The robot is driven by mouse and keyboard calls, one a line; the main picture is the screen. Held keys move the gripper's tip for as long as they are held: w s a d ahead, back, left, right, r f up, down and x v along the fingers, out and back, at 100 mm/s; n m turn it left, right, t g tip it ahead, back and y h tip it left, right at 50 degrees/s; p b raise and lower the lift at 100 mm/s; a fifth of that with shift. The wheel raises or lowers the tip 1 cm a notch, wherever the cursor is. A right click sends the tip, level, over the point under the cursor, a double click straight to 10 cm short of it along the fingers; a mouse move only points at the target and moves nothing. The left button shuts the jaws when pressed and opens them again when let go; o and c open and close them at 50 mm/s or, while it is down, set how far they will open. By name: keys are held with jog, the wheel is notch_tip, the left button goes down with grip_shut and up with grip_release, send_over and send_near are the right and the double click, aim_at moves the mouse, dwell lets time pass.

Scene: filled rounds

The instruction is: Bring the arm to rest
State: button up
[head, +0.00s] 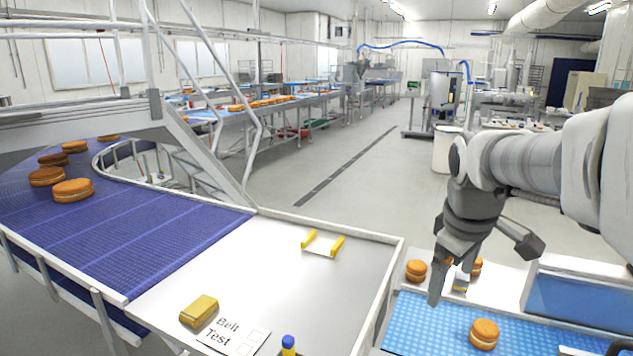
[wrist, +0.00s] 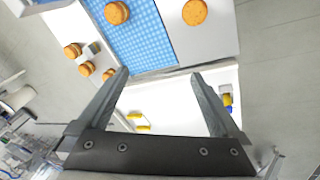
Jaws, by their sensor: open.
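My gripper (head: 436,288) hangs from my arm on the right of the head view, pointing down near the left edge of the blue textured mat (head: 412,318). In the wrist view my gripper (wrist: 160,82) shows two fingers spread wide apart. Nothing is between the fingers. The fingertips are above the area where the white table and the mat's table meet; their exact height I cannot tell.
Several filled rounds (head: 484,333) stand on and beside the mat. A blue bin (head: 575,292) stands at right. The white table (head: 270,270) bears a yellow block (head: 199,311), a "Belt Test" card (head: 233,335), a yellow-ended holder (head: 322,244) and a blue-capped item (head: 288,345). A blue conveyor (head: 150,225) runs left.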

jog(key=s+a+f+m+t, duration=0.1)
jog(key=s+a+m, duration=0.2)
jog(key=s, duration=0.5)
jog(key=s+a+f+m+t+y, duration=0.1)
jog(key=s+a+m, duration=0.3)
jog(key=s, duration=0.4)
jog(key=shift+a+p, duration=0.25)
jog(key=shift+p, duration=0.1)
